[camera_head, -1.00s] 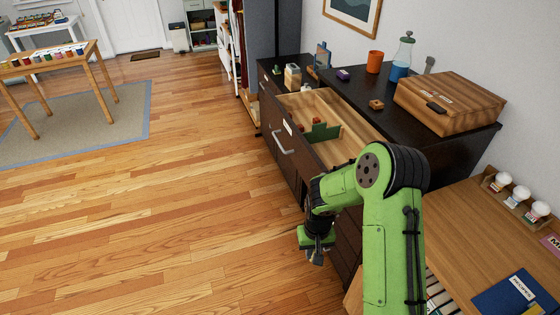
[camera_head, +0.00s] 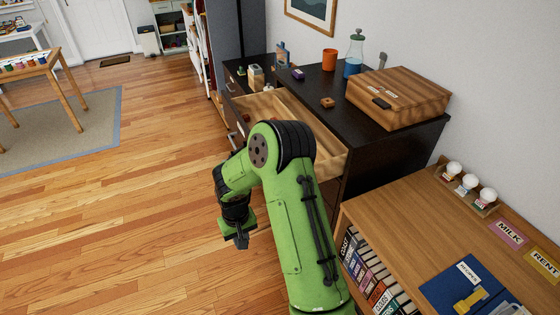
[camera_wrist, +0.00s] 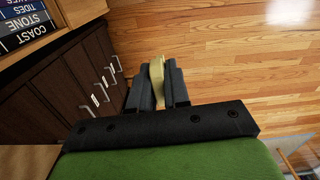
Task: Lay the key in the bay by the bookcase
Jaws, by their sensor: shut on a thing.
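My gripper (camera_head: 240,240) is over the floor in front of the dark dresser, low and left of my arm. In the wrist view my gripper (camera_wrist: 158,95) is shut on a yellowish, brass-coloured piece, which looks like the key (camera_wrist: 156,72). Only part of it shows between the fingers. The bookcase (camera_head: 400,205) is light wood, at the lower right, with books in its front. The open wooden drawer (camera_head: 332,160) of the dresser is beside it. The drawer end near the bookcase is partly hidden behind my arm, so I cannot make out its whole bay.
On the dresser top stand a wooden box (camera_head: 400,97), an orange cup (camera_head: 330,58) and a bottle (camera_head: 354,55). Open floor lies left.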

